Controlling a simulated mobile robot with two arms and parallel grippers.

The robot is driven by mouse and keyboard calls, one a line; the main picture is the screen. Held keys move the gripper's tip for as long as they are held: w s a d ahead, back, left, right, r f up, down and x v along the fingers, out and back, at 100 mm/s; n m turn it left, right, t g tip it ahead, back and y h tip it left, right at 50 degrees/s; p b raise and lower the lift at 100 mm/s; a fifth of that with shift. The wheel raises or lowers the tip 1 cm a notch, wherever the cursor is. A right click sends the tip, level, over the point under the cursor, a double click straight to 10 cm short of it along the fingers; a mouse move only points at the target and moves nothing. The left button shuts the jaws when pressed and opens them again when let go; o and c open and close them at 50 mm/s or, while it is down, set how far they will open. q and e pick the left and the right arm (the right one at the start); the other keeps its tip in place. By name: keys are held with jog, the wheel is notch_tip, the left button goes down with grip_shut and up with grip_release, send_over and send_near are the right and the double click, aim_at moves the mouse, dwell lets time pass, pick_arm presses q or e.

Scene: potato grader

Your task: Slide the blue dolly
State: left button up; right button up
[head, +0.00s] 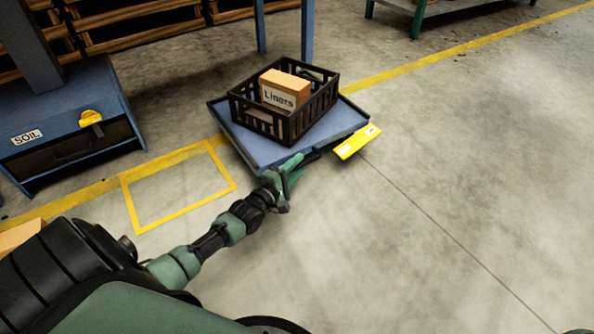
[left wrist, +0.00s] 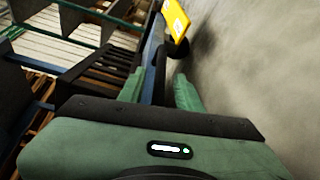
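The blue dolly (head: 245,146) is a low flat platform on the floor at the upper middle of the head view. It bears a black slatted crate (head: 285,126) holding a cardboard box marked "Liners" (head: 285,89). A yellow plate (head: 357,141) juts from its near right side; it also shows in the left wrist view (left wrist: 176,20). My left gripper (head: 298,165) is at the dolly's near edge. In the left wrist view its two green fingers (left wrist: 160,88) are apart, with a dark bar between them. Contact cannot be told. My right gripper is not in view.
A blue cabinet marked "SOIL" (head: 65,130) stands at the left. A yellow floor outline (head: 180,186) lies left of the dolly, beside a long yellow line (head: 430,60). Blue posts (head: 307,30) stand behind the dolly. The floor at the right is clear.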

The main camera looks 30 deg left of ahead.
pick_arm(q)
grip_shut()
dwell(1.4)
